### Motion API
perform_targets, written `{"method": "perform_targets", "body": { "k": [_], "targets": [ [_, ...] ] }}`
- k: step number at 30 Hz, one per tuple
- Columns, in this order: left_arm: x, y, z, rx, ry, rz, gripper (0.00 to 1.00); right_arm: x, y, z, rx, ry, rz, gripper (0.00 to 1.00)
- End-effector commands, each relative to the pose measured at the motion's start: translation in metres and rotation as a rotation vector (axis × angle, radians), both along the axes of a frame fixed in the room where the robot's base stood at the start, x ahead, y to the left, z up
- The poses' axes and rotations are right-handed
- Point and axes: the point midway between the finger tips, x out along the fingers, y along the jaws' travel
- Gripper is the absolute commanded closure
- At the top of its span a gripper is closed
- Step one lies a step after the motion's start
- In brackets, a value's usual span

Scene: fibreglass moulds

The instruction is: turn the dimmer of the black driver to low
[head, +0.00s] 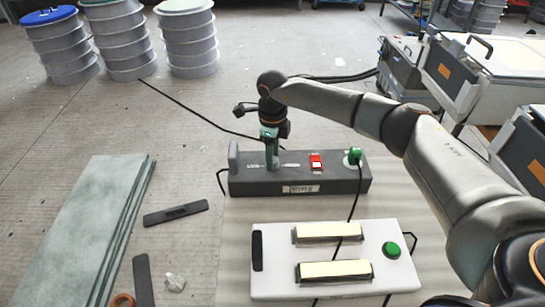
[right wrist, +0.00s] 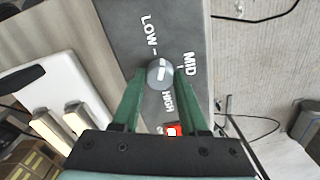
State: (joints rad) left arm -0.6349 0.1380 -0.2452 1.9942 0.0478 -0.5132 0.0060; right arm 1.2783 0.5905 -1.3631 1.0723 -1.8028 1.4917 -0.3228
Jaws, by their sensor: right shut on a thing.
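The black driver (head: 300,178) is a long dark grey box on the floor covering, with a label on its front. Its dimmer is a round grey knob (right wrist: 160,74) with a short white mark, in the right wrist view. LOW, MID and HIGH are printed around it; I cannot tell for sure which word the mark points to. My right gripper (head: 271,165) reaches down onto the driver's left half. Its green fingers (right wrist: 160,80) are shut on the knob, one on each side. In the head view the fingers hide the knob. My left gripper is not in view.
On the driver, a red switch (head: 316,161) and a green plug (head: 355,155) with a black cable sit right of the gripper. A white panel (head: 280,235) with two lamp strips and a green button (head: 391,250) lies in front. Grey-green sheets (head: 85,225) are stacked at left.

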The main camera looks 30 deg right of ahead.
Motion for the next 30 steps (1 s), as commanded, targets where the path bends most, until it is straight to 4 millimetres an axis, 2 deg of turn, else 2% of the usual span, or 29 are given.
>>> {"method": "perform_targets", "body": {
  "k": [6,15,30],
  "targets": [
    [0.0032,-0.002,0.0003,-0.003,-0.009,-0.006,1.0,0.0008,-0.0006,0.0002,-0.001,-0.003,0.182,1.0],
    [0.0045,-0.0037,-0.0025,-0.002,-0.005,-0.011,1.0,0.0007,-0.0004,0.0005,-0.001,-0.003,0.359,1.0],
    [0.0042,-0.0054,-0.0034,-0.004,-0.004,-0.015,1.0,0.0006,-0.0002,0.001,0.0,-0.002,0.436,1.0]
  ]
}}
